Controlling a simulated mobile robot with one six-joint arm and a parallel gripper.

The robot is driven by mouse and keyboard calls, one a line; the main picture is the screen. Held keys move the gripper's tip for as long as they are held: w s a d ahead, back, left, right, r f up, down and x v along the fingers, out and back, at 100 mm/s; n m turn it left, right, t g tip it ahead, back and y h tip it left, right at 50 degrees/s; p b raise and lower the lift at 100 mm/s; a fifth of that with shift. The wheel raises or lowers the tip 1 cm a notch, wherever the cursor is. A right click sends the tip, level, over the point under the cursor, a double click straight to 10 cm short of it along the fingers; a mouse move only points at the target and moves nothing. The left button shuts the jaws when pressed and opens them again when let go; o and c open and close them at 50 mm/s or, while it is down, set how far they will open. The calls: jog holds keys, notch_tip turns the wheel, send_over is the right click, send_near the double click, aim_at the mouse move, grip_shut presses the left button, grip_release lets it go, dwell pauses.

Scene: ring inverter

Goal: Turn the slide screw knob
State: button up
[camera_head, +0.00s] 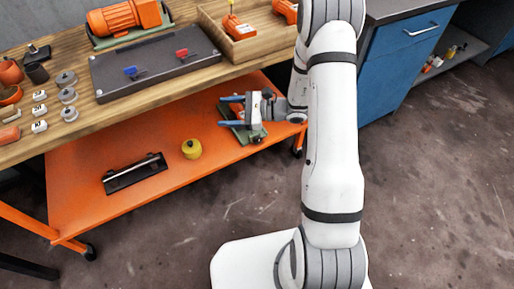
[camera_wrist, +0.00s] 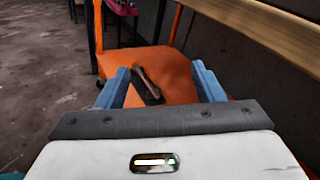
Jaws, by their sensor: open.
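My gripper (camera_head: 221,111) is open and empty, its two blue fingers spread and pointing left in the head view, above the orange cart top (camera_head: 90,165). A black slide-like unit (camera_head: 136,174) lies farther left on the cart. In the wrist view my gripper (camera_wrist: 160,66) has a dark, long object (camera_wrist: 147,84) in line between its fingers, some way beyond them.
A yellow round container (camera_head: 191,149) stands on the cart. The wooden bench (camera_head: 190,78) behind holds a dark board (camera_head: 150,62), an orange motor (camera_head: 122,18), a wooden tray (camera_head: 262,45) and several small parts. A blue cabinet (camera_head: 400,60) stands right. The cart's left front is clear.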

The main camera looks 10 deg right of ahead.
jog(key=w+d+f+m+t+h+b, duration=0.1)
jog(key=w+d+f+m+t+b, duration=0.2)
jog(key=f, duration=0.6)
jog(key=w+d+f+m+t+h+b, duration=0.1)
jog(key=w+d+f+m+t+h, duration=0.15)
jog(key=f+m+t, duration=0.4)
jog(key=m+t+h+b, duration=0.4)
jog(key=m+h+b, duration=0.1)
jog(key=m+h, duration=0.15)
send_near(258, 142)
jog(key=w, duration=0.2)
jog(key=shift+g+h, duration=0.25)
jog(key=shift+h, duration=0.15)
jog(key=x, duration=0.2)
jog(key=b+x, duration=0.1)
jog(key=x, duration=0.4)
jog(key=shift+a+r, duration=0.3)
jog(key=shift+r, duration=0.1)
jog(key=shift+c, duration=0.2)
jog(key=c, duration=0.9)
jog(key=shift+o, duration=0.3)
jog(key=shift+s+a, duration=0.1)
jog(key=shift+a, duration=0.35)
jog(key=shift+d, duration=0.2)
jog(key=shift+c, duration=0.5)
jog(key=shift+d, duration=0.1)
